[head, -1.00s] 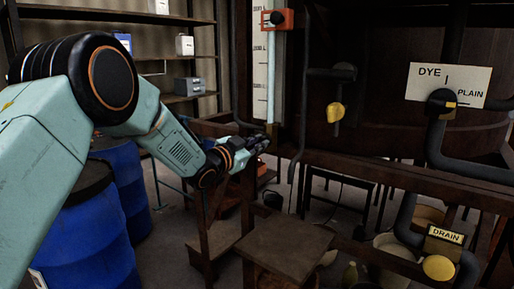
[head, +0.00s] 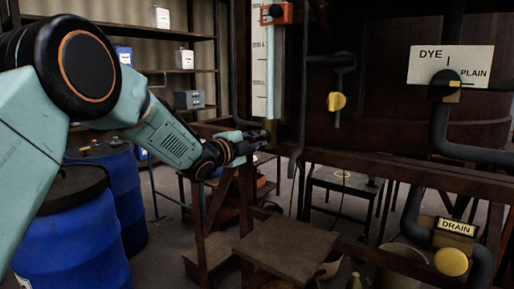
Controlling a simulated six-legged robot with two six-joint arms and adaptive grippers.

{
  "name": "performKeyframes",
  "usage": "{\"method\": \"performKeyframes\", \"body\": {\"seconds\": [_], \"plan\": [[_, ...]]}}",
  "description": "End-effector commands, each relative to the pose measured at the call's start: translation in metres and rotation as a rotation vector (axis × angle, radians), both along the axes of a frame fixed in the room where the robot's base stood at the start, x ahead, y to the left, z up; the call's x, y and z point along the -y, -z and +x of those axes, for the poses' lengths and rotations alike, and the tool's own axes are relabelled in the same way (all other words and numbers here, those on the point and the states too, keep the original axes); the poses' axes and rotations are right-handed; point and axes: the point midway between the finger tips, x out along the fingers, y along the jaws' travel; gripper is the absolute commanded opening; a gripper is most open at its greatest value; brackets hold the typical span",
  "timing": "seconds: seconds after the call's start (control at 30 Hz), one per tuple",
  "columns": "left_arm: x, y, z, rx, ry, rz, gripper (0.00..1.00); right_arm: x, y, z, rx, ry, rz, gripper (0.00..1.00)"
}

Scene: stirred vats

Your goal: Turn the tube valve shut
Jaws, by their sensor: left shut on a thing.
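A pale upright sight tube (head: 274,75) with a marked scale board (head: 259,60) beside it runs down the dark vat frame in the upper middle of the head view. My left gripper (head: 262,137) is at the foot of this tube, its fingers shut on the tube valve. The fingers cover the valve, so its handle and angle cannot be made out. My left arm reaches in from the left. My right gripper does not show.
A yellow-handled valve (head: 336,101), a DYE/PLAIN selector (head: 444,84) and a yellow DRAIN knob (head: 451,262) are to the right. Blue drums (head: 70,240) stand at left. A wooden step (head: 290,248) is below the gripper; a dark beam (head: 400,172) crosses at right.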

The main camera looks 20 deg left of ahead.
Motion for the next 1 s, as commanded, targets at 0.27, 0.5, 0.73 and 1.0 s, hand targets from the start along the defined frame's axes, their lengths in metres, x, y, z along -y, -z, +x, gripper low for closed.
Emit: {"method": "performKeyframes", "body": {"seconds": [0.27,0.5,0.73,1.0], "plan": [[0.0,0.001,0.0,0.051,0.001,0.136,0.0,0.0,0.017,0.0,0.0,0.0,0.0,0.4],[0.0,0.0,0.0,0.069,0.0,0.185,0.0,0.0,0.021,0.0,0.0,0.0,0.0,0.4],[0.0,0.0,0.0,0.072,0.0,0.196,0.0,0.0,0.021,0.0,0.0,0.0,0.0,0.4],[0.0,-0.001,0.0,0.073,0.0,0.196,0.16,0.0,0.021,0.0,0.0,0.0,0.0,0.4]]}}
